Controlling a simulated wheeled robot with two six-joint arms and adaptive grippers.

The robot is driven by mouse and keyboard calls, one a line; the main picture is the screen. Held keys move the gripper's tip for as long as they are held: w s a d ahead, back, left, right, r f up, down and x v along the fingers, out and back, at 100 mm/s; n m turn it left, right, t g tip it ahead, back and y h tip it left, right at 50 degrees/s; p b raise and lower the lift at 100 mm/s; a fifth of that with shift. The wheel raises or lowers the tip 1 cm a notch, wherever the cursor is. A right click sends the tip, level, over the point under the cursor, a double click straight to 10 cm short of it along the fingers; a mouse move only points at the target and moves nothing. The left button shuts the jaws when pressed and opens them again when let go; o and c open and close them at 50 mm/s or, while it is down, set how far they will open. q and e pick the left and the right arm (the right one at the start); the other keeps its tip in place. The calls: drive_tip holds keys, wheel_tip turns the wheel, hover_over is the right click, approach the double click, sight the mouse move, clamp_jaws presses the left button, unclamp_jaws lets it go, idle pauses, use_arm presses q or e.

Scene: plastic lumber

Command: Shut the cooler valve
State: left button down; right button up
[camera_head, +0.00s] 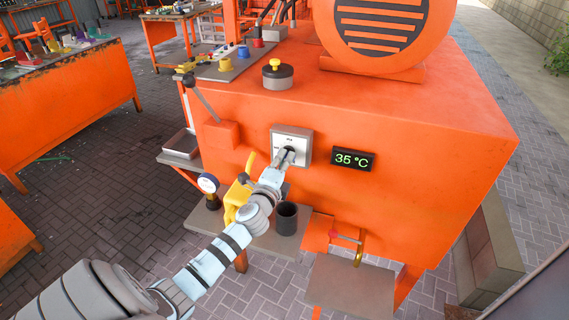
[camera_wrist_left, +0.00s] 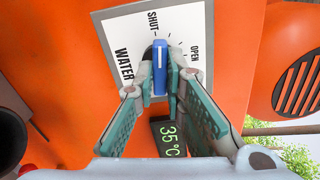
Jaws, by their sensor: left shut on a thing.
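The cooler valve is a white plate (camera_head: 292,140) on the front of the orange machine, left of the green display. In the left wrist view, the plate (camera_wrist_left: 118,38) reads WATER, SHUT and OPEN, with tick marks between SHUT and OPEN. Its blue handle (camera_wrist_left: 160,68) has a white line and points up, close to the SHUT word. My left gripper (camera_head: 288,156) is at the plate, and in the left wrist view its fingertips (camera_wrist_left: 160,82) are shut on the handle from both sides. In the head view the gripper mostly hides the handle. My right gripper is not seen.
A display (camera_head: 353,159) beside the valve reads 35 °C. Below are a gauge (camera_head: 208,184), a black cup (camera_head: 287,217) and a brass tap (camera_head: 358,254). A black-knobbed lever (camera_head: 203,98) sticks out at left. A yellow button (camera_head: 275,66) stands on top.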

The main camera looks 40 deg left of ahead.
use_arm(q)
drive_tip(key=shift+f+n, duration=0.1)
drive_tip(key=shift+n, duration=0.8)
drive_tip(key=shift+b, duration=0.3)
drive_tip(key=c, duration=1.7)
unclamp_jaws()
drive_tip(key=shift+o, duration=0.2)
drive_tip(key=shift+s, duration=0.15)
drive_tip(key=v, duration=1.2)
